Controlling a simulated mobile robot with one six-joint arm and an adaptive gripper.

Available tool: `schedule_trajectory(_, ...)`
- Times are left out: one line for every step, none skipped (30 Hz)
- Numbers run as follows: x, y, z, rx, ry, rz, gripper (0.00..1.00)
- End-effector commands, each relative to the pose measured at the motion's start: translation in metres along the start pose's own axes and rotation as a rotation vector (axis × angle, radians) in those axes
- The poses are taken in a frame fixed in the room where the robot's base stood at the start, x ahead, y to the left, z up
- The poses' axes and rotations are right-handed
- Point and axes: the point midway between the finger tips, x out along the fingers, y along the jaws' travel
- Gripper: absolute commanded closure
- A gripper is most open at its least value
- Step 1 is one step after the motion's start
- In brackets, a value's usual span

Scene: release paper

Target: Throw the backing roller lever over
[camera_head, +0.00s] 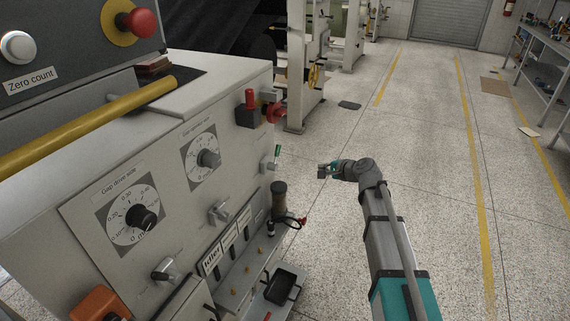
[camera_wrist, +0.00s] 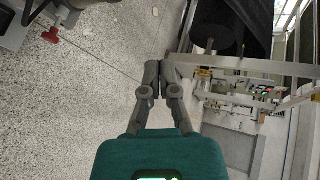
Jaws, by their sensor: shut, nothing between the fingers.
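The grey machine (camera_head: 140,130) stands at the left in the head view. Its front carries several small levers: a grey one (camera_head: 219,211), another grey one (camera_head: 165,270) and a green-tipped one (camera_head: 277,152). A red-handled part (camera_head: 252,108) sits near the upper right corner. I cannot tell which is the backing roller lever. My gripper (camera_head: 324,170) is right of the machine, apart from it, over the floor. In the wrist view my gripper (camera_wrist: 160,75) is shut and empty, its fingertips together. A red knob (camera_wrist: 50,36) shows at the upper left there.
Two round gap dials (camera_head: 133,215) are on the machine's face, and a yellow bar (camera_head: 85,127) crosses its top. A black tray (camera_head: 284,285) sticks out low at its right side.

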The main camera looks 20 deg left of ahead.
Motion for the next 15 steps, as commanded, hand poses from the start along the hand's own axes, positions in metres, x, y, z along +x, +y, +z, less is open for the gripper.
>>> schedule_trajectory(0.023,-0.002,-0.002,0.050,-0.008,-0.042,1.00)
schedule_trajectory(0.031,-0.006,0.000,0.081,-0.012,-0.066,1.00)
schedule_trajectory(0.040,-0.011,0.002,0.121,-0.017,-0.095,1.00)
schedule_trajectory(0.046,-0.015,0.002,0.147,-0.019,-0.115,1.00)
schedule_trajectory(0.051,-0.018,0.004,0.172,-0.023,-0.131,1.00)
schedule_trajectory(0.057,-0.021,0.005,0.199,-0.026,-0.150,1.00)
schedule_trajectory(0.060,-0.024,0.006,0.218,-0.030,-0.162,1.00)
schedule_trajectory(0.063,-0.025,0.006,0.233,-0.031,-0.172,1.00)
schedule_trajectory(0.066,-0.028,0.007,0.249,-0.033,-0.182,1.00)
schedule_trajectory(0.067,-0.029,0.007,0.258,-0.034,-0.188,1.00)
schedule_trajectory(0.068,-0.030,0.007,0.265,-0.035,-0.192,1.00)
schedule_trajectory(0.069,-0.031,0.008,0.271,-0.035,-0.196,1.00)
schedule_trajectory(0.069,-0.031,0.008,0.274,-0.036,-0.198,1.00)
schedule_trajectory(0.069,-0.032,0.008,0.276,-0.036,-0.199,1.00)
schedule_trajectory(0.069,-0.032,0.008,0.276,-0.036,-0.199,1.00)
